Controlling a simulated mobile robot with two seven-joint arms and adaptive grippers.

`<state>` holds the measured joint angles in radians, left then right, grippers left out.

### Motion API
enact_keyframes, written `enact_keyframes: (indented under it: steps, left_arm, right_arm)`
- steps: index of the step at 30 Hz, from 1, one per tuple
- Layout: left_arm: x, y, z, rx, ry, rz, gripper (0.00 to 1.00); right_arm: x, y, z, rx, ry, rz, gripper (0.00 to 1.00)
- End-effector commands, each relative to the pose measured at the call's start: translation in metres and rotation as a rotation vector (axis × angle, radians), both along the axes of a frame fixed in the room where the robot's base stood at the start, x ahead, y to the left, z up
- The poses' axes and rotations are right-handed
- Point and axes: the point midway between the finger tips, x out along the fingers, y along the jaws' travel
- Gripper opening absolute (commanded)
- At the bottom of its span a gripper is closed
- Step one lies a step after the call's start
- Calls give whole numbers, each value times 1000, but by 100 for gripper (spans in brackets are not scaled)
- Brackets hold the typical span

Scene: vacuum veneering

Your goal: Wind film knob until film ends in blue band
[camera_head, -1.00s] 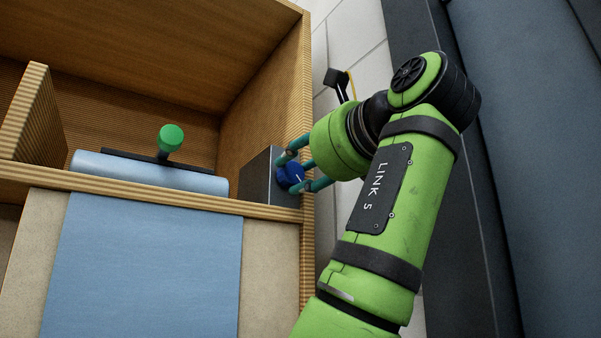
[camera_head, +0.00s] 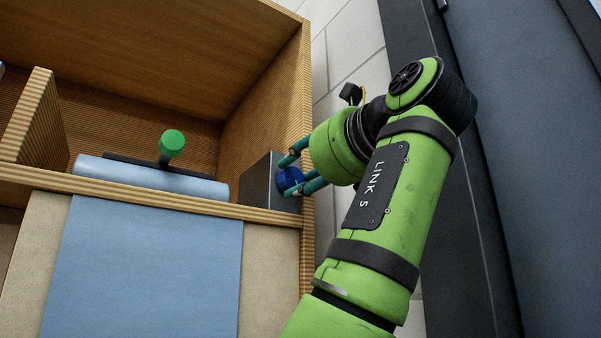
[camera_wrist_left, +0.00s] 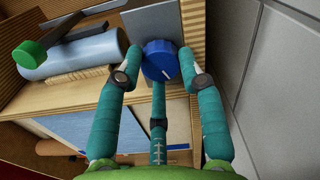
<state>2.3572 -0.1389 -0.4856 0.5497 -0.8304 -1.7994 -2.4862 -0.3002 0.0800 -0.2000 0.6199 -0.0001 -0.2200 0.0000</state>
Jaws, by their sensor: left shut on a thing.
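A blue knob (camera_head: 290,181) with a white mark sits on a grey metal box (camera_head: 259,180) at the right end of the compartment. It also shows in the left wrist view (camera_wrist_left: 157,58). My left gripper (camera_head: 294,174) has its teal fingers closed around the knob. A light blue film roll (camera_head: 150,179) lies to the left of the box. The film (camera_head: 150,260) hangs from it over the wooden front rail, and its lower end is outside the head view. My right gripper is not in view.
A green-topped handle (camera_head: 172,143) on a dark bar stands over the roll. A wooden divider (camera_head: 36,125) is at the left. The wooden side wall (camera_head: 306,100) stands close beside my gripper. Pale tiles (camera_head: 350,40) lie to the right.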

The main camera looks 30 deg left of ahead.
Motion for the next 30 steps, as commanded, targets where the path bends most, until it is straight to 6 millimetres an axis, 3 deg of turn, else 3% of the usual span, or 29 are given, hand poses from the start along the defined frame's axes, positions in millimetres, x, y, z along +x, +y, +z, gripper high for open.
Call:
enact_keyframes:
  steps: [2,3,4,5,17,25,30]
  left_arm:
    - [4,0,-8,-17,18,1,6]
    - [4,0,-8,-18,17,0,46]
    - [4,0,-8,-18,17,0,58]
    - [4,0,-8,-18,17,1,62]
    - [-2,-6,-4,-12,6,2,62]
    - [-18,-49,-4,-10,9,1,62]
    - [-23,-64,-5,-13,12,2,62]
  right_arm:
    - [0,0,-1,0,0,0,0]
    - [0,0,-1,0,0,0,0]
    - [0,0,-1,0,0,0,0]
    - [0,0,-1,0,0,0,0]
    - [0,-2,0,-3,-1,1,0]
    - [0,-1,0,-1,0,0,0]
    - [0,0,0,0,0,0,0]
